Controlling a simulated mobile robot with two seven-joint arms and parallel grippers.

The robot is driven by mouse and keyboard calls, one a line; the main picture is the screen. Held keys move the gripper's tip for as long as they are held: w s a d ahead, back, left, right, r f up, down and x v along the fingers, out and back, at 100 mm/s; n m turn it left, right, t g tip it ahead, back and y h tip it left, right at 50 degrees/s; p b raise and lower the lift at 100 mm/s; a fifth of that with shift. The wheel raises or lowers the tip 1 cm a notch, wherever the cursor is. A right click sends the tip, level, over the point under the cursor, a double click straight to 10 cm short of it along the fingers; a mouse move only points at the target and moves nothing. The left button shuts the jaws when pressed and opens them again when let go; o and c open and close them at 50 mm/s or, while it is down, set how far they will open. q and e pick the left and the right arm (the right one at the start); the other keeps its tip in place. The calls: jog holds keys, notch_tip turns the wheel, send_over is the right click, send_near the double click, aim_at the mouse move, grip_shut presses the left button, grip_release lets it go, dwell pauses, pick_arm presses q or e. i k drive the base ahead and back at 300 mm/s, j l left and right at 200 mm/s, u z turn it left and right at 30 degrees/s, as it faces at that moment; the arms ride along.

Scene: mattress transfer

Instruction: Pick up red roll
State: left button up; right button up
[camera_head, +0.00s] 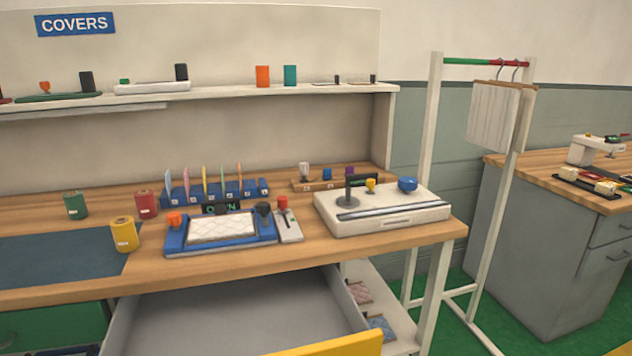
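A red roll (146,204) stands upright on the wooden table, left of the blue rack of upright coloured pieces. A green roll (76,206) stands to its left and a yellow roll (124,235) stands in front of it, lower left in the view. A small gap shows between the red roll and the rack. Nothing in view holds the red roll. Neither of my grippers shows in the head view.
A blue tray (172,246) with a white quilted pad and a white machine (385,220) stand right of the rolls. A dark mat (60,262) lies front left. A grey drawer (240,310) is open below the table's front edge. A shelf (220,93) runs behind.

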aim_at(144, 199)
jog(key=u, duration=0.75)
